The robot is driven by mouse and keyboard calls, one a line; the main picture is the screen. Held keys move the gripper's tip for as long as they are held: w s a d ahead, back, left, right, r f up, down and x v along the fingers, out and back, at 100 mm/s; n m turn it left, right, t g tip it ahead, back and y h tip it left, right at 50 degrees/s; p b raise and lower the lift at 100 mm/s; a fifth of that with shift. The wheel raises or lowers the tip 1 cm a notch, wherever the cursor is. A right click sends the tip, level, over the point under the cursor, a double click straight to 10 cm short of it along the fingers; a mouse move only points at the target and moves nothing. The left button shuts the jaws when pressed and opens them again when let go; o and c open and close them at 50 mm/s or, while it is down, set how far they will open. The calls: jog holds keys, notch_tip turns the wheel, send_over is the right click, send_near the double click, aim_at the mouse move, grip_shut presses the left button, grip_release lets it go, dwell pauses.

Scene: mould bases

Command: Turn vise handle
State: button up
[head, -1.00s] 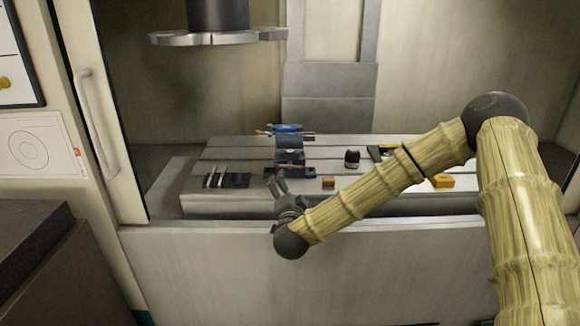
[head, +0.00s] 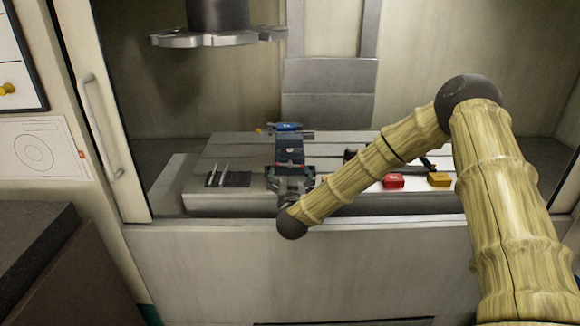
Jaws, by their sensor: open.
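The vise (head: 289,150) is a dark body with blue and red parts on the slotted machine table (head: 225,158). My gripper (head: 290,178) is at the near end of the vise, its jaws open. It overlaps the vise's front in this view, and I cannot tell whether it touches it. The vise handle cannot be made out clearly; my gripper hides the front of the vise.
A dark mat with thin metal rods (head: 228,179) lies left of the vise. A red block (head: 393,181) and a yellow block (head: 439,179) lie to the right, beyond my forearm. A large toothed disc (head: 218,37) hangs above. The machine's front wall (head: 200,260) stands below my arm.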

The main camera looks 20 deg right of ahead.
aim_at(290, 168)
jog(key=shift+p+x, duration=0.6)
jog(key=shift+x, duration=2.4)
jog(key=shift+f, duration=0.1)
jog(key=shift+c, duration=0.2)
jog(key=c, duration=1.1)
